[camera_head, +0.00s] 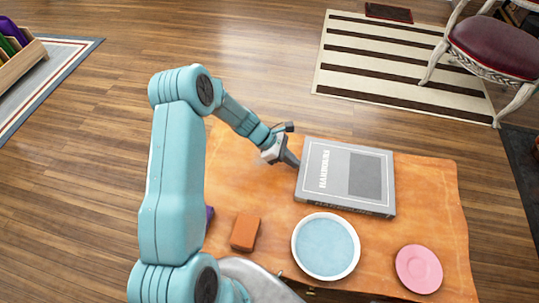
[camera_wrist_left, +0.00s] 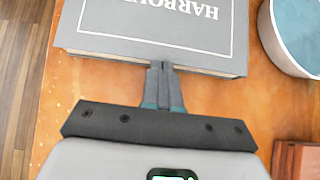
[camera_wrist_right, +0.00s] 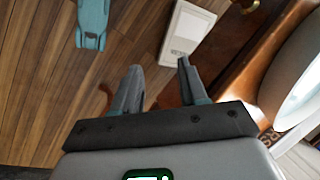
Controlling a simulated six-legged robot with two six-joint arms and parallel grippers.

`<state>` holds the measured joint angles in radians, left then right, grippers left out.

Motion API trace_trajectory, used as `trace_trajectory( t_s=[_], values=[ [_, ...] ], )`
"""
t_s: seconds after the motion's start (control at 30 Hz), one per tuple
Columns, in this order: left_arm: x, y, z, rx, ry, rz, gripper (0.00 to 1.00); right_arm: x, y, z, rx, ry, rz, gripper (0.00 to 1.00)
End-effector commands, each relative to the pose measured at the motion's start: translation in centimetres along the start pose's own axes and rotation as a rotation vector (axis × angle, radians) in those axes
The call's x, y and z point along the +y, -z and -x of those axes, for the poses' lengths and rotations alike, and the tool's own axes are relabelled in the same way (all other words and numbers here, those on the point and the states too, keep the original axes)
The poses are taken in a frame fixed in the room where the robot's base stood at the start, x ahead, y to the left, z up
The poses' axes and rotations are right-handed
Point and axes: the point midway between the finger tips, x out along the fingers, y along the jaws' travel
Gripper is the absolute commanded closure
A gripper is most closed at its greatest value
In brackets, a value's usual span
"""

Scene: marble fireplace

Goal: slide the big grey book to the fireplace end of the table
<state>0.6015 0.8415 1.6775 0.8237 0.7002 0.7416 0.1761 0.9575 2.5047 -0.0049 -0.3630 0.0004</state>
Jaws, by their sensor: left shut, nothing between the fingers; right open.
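The big grey book (camera_head: 325,190) lies flat on the orange-brown table (camera_head: 430,190), its cover lettering reading HARBOURS. It fills the top of the left wrist view (camera_wrist_left: 110,25), with its page edge towards me. My left gripper (camera_head: 296,162) is shut and empty, with its fingertips at the book's left edge. In the left wrist view the closed fingertips (camera_wrist_left: 161,68) meet the book's edge, and contact looks likely. My right gripper (camera_wrist_right: 159,66) is open and empty in the right wrist view, and is out of the head view.
A white-rimmed bowl with blue inside (camera_head: 326,246) stands just in front of the book. A pink plate (camera_head: 419,269) is at the front right, and an orange-brown block (camera_head: 245,232) at the front left. Clear tabletop lies right of the book. A chair (camera_head: 495,45) stands beyond.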

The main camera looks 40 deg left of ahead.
Motion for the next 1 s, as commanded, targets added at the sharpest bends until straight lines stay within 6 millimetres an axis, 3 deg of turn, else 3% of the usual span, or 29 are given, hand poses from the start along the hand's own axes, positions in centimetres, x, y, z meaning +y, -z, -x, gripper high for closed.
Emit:
trace_trajectory(
  t_s=[0.1, 0.6, 0.8, 1.0],
  values=[
    [-0.2, -2.7, -2.9, -0.002, 0.007, -0.003, 1.0, 0.1, 0.0, -0.2, 0.0, 0.0, 0.0, 0.57],
    [-0.3, -13.1, -13.2, 0.0, 0.007, -0.004, 1.0, 0.1, 0.0, -0.4, 0.0, 0.0, 0.0, 0.57],
    [-0.2, -15.2, -15.4, 0.0, 0.004, 0.0, 1.0, 0.1, 0.0, -0.2, 0.0, 0.0, 0.0, 0.57],
    [-0.2, -15.5, -15.7, 0.0, 0.004, 0.002, 1.0, 0.1, 0.0, -0.2, 0.0, 0.0, 0.0, 0.57]
  ],
)
